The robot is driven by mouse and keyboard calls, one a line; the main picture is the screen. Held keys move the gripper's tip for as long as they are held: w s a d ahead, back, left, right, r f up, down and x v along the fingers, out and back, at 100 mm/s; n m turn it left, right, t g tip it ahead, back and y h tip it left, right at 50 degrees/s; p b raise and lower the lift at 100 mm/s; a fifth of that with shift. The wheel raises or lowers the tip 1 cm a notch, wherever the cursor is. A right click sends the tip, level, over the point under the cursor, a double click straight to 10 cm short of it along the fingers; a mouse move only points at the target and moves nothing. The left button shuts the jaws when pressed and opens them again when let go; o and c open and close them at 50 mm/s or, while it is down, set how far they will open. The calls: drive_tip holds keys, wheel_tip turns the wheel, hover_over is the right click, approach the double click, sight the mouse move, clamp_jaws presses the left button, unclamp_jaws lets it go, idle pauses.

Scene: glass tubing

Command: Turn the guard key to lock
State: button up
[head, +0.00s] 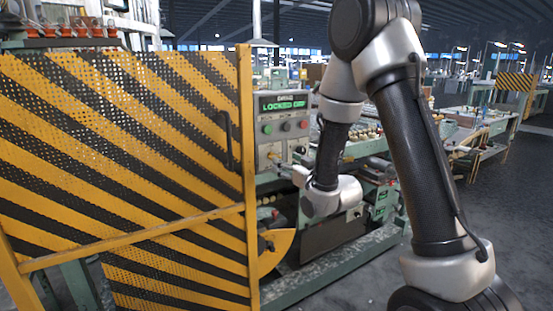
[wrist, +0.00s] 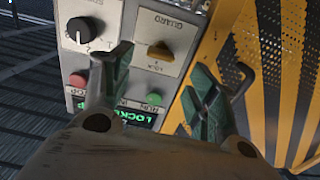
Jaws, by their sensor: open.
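The guard key (wrist: 160,50) is a small yellow-orange knob on a pale plate marked GUARD and LOCK, in the wrist view. It sits on the grey control panel (head: 264,149). My gripper (wrist: 158,63) is open, its two green-padded fingers on either side of the key in the picture. Nothing is held, and I see no finger touching the key. The panel's display (head: 283,103) reads LOCKED in green letters. In the head view, my gripper (head: 291,171) is small in front of the lower panel, and the key cannot be made out.
A yellow-and-black striped mesh guard (head: 120,150) with a dark handle (head: 226,140) stands left of the panel. A black dial (wrist: 83,30), a red button (wrist: 77,80) and a green button (wrist: 154,99) are near the fingers. Open floor (head: 500,220) lies at the right.

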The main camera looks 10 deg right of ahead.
drive_tip(key=x, duration=0.6)
drive_tip(key=shift+w, duration=0.25)
drive_tip(key=shift+c, duration=0.4)
drive_tip(key=c, duration=0.9)
